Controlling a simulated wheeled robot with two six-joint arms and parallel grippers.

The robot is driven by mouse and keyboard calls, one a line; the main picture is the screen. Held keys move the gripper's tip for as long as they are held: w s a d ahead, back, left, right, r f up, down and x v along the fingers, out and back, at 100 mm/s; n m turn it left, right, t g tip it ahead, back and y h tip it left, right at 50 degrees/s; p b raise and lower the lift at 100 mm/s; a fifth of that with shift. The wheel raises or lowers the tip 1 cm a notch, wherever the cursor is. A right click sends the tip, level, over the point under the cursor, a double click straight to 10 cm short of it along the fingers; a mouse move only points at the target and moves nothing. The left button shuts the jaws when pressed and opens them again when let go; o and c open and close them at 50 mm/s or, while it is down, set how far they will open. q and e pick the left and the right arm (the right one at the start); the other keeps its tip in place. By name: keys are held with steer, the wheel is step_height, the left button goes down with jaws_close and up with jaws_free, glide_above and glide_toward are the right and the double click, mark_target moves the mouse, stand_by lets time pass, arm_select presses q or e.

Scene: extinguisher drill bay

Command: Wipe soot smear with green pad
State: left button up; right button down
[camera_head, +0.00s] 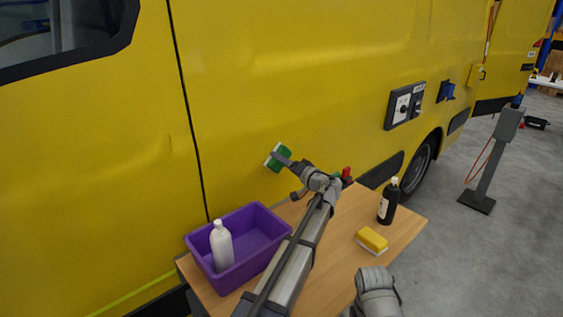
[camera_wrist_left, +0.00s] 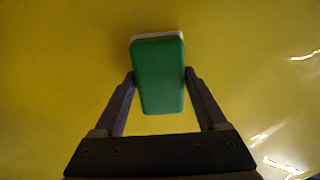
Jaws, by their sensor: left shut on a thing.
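My left gripper (camera_head: 281,155) is shut on the green pad (camera_head: 275,162) and holds it up at the yellow van side (camera_head: 260,80). In the left wrist view, the green pad (camera_wrist_left: 158,78) sits between the two dark fingers of the gripper (camera_wrist_left: 158,88), with a pale layer at its far edge. The pad's pale face is toward the van panel; I cannot tell whether it touches. I can make out no soot smear on the yellow panel in either view. The part of the panel behind the pad is hidden. My right gripper is not in view.
A wooden table (camera_head: 340,237) stands below the van side. On it are a purple bin (camera_head: 205,268) with a white bottle (camera_head: 221,247), a dark bottle (camera_head: 388,203) and a yellow sponge (camera_head: 371,239). A grey post (camera_head: 487,170) stands on the floor at right.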

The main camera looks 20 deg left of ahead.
arm_select(q)
steer(key=v, duration=0.6)
steer(key=shift+s+d, duration=0.1)
stand_by(0.4)
steer(key=shift+v, duration=1.35)
steer(key=shift+r, duration=0.15)
